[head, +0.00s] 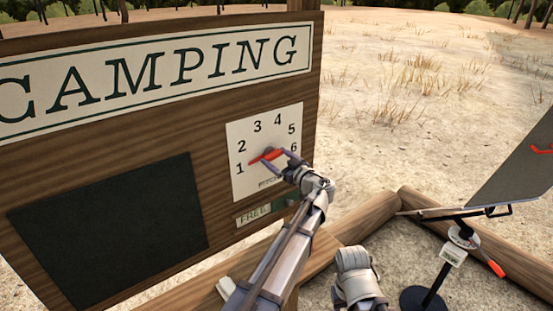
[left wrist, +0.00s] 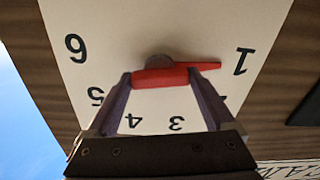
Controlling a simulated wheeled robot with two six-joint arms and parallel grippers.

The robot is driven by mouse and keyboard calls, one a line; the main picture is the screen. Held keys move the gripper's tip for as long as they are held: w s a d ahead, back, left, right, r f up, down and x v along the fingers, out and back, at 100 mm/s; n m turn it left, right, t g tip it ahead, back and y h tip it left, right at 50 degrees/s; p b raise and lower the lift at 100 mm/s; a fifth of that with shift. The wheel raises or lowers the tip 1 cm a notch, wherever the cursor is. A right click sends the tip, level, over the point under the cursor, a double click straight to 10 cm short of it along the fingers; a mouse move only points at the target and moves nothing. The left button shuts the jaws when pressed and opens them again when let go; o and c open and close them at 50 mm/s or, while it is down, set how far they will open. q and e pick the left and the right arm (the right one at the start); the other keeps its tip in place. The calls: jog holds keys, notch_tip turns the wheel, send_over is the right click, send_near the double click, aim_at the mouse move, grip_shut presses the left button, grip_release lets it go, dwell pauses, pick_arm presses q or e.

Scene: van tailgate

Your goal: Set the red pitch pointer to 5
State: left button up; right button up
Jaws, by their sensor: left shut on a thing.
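The red pitch pointer (head: 266,155) sits on a white dial plate (head: 240,133) marked 1 to 6 in an arc. Its tip points at 1, at the dial's lower left. In the left wrist view the dial is upside down, and the pointer (left wrist: 170,76) points right toward the 1. My left gripper (head: 271,157) is at the dial, shut on the pointer, with one purple finger toward each end of it. The left wrist view shows both fingertips (left wrist: 161,78) against the red part. My right gripper's fingers do not show.
The dial is on a wooden board with a CAMPING sign (head: 150,76), a dark panel (head: 110,225) and a FREE plate (head: 253,215). At right stands a black post (head: 432,290) with a red lever (head: 495,268) and a tilted dark panel (head: 515,165). Logs (head: 450,228) edge the sandy ground.

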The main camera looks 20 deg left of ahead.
pick_arm(q)
grip_shut()
